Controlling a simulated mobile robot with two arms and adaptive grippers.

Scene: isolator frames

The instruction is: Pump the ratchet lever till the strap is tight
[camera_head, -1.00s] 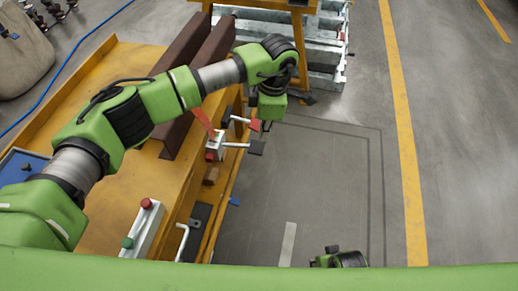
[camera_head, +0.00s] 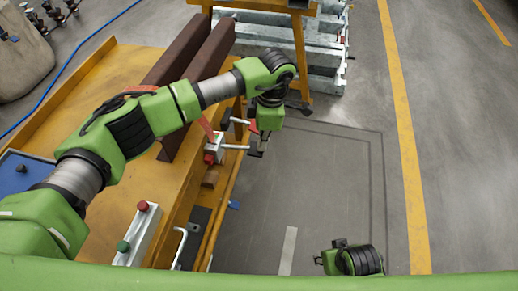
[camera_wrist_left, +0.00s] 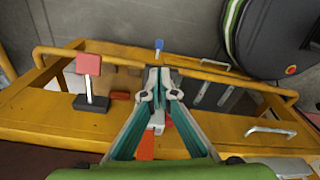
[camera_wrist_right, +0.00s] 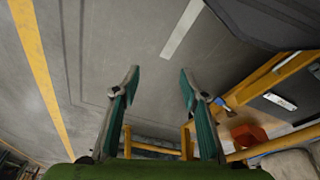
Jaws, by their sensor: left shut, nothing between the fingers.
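The ratchet (camera_head: 213,146), a small white and red body, sits on the side of the yellow bench; its pale lever (camera_head: 235,147) sticks out to the right. A red strap (camera_head: 205,124) runs up from it. My left gripper (camera_head: 263,144) is shut and empty at the lever's outer end; touching or apart I cannot tell. In the left wrist view my fingers (camera_wrist_left: 158,82) hide much of the lever; the red strap (camera_wrist_left: 145,146) and white ratchet body (camera_wrist_left: 157,121) show below them. My right gripper (camera_wrist_right: 158,80) is open and empty above floor.
A second pale lever (camera_head: 239,121) sits just above the ratchet; its red paddle (camera_wrist_left: 88,64) shows in the left wrist view. Brown beams (camera_head: 185,75) lie on the yellow bench (camera_head: 100,65). A button box (camera_head: 136,236) stands at the near end. Floor to the right is clear.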

